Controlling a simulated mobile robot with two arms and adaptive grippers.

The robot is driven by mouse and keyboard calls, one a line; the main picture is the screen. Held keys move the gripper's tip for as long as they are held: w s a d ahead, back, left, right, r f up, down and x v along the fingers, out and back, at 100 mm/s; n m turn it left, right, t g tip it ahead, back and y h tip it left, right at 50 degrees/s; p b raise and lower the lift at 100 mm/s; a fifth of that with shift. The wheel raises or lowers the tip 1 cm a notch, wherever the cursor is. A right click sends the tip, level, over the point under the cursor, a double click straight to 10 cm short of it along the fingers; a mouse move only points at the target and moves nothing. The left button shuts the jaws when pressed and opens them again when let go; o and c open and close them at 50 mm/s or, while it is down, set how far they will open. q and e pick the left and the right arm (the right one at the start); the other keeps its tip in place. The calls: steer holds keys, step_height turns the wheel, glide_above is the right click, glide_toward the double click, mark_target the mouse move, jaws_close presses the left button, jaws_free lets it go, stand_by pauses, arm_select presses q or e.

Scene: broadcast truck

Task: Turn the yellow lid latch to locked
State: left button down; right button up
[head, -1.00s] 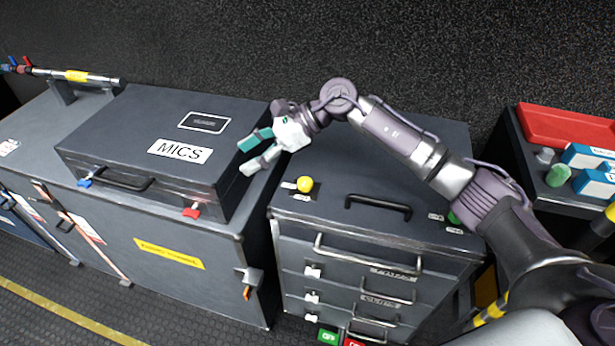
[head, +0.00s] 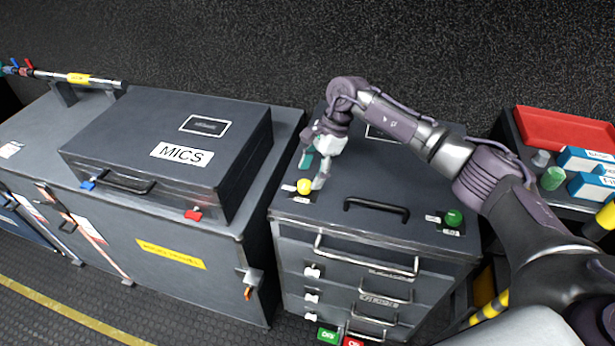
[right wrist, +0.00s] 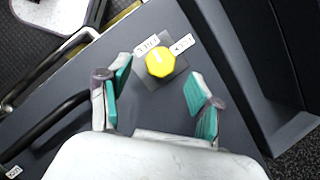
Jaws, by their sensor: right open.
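The yellow lid latch (head: 304,186) is a round knob on the front left corner of the dark drawer cabinet's lid (head: 350,185). In the right wrist view the yellow latch (right wrist: 160,62) has a pale mark on its top and a small white label on either side; the label text is hard to read. My right gripper (head: 313,172) is just behind and above the latch, pointing down. In the right wrist view its teal-padded fingers (right wrist: 158,95) are apart with nothing between them, and the latch lies just beyond the gap. My left gripper is not in view.
A green knob (head: 453,218) sits at the lid's front right, with a black handle (head: 377,208) between the knobs. A grey MICS case (head: 170,150) stands on the cabinet to the left. A red tray (head: 565,133) and small boxes are at the right.

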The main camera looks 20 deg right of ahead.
mark_target(306, 183)
steer(key=shift+x, duration=1.5)
steer(key=c, duration=1.1)
steer(key=shift+c, duration=0.2)
